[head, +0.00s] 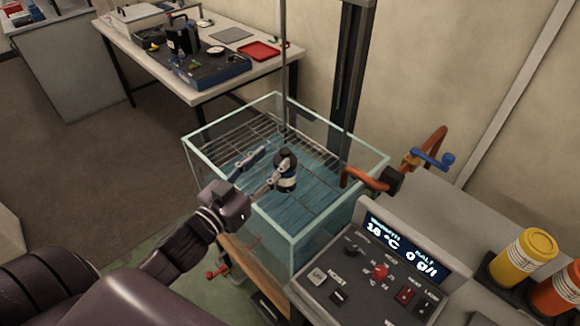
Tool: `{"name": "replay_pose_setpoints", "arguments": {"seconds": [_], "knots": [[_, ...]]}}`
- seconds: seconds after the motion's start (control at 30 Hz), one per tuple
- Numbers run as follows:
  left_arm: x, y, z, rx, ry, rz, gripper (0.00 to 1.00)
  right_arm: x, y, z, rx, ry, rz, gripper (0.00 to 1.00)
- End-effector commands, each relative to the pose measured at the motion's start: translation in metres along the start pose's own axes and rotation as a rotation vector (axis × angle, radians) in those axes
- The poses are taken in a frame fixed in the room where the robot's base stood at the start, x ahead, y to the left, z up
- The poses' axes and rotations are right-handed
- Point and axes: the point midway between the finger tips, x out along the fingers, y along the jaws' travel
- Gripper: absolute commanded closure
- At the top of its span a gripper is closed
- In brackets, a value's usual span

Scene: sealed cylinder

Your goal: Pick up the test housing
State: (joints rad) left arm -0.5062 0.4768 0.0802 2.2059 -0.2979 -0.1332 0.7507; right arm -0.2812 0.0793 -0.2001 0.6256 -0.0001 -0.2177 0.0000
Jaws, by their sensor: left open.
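The test housing (287,182), a small dark cylinder with a pale band, stands upright at the glass tank (297,235), over its blue water. My left gripper (275,157) reaches in from the left above the tank's near-left rim. Its two fingers are spread apart and nothing is held between them. The right finger overlaps the housing's upper left side in the picture; I cannot tell whether it touches. The housing's lower end is hard to make out. My right gripper is not in view.
A wire grid (225,140) spans the tank's back left. An orange pipe (365,180) with a blue-handled valve (434,160) is at its right. A control panel (375,270) and yellow bottle (522,258) stand front right. A cluttered workbench (200,95) is behind.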

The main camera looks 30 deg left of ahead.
Motion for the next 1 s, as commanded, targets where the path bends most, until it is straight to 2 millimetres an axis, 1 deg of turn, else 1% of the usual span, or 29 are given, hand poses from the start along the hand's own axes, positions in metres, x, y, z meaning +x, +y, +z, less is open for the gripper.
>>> {"name": "replay_pose_setpoints", "arguments": {"seconds": [0.03, 0.2, 0.27, 0.43, 0.6, 0.7, 0.9, 1.0], "knots": [[0.006, 0.0, -0.002, 0.001, 0.002, 0.001, 0.59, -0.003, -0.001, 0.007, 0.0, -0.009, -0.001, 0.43], [0.019, 0.001, -0.001, 0.0, 0.001, 0.0, 0.59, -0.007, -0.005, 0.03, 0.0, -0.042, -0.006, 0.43], [0.024, 0.001, 0.0, 0.0, 0.001, -0.001, 0.59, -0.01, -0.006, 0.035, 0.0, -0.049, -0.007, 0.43], [0.047, 0.005, 0.002, 0.0, 0.001, 0.0, 0.59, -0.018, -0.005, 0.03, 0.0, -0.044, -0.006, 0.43], [0.064, 0.005, 0.004, 0.0, 0.0, 0.0, 0.59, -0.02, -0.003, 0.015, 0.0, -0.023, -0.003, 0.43], [0.067, 0.005, 0.005, 0.0, -0.001, 0.0, 0.59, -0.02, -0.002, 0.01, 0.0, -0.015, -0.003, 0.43], [0.067, 0.005, 0.006, 0.0, -0.001, 0.0, 0.59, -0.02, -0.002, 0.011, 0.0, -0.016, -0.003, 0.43], [0.067, 0.005, 0.006, 0.0, -0.001, 0.0, 0.7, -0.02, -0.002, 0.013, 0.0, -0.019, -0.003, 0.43]]}}
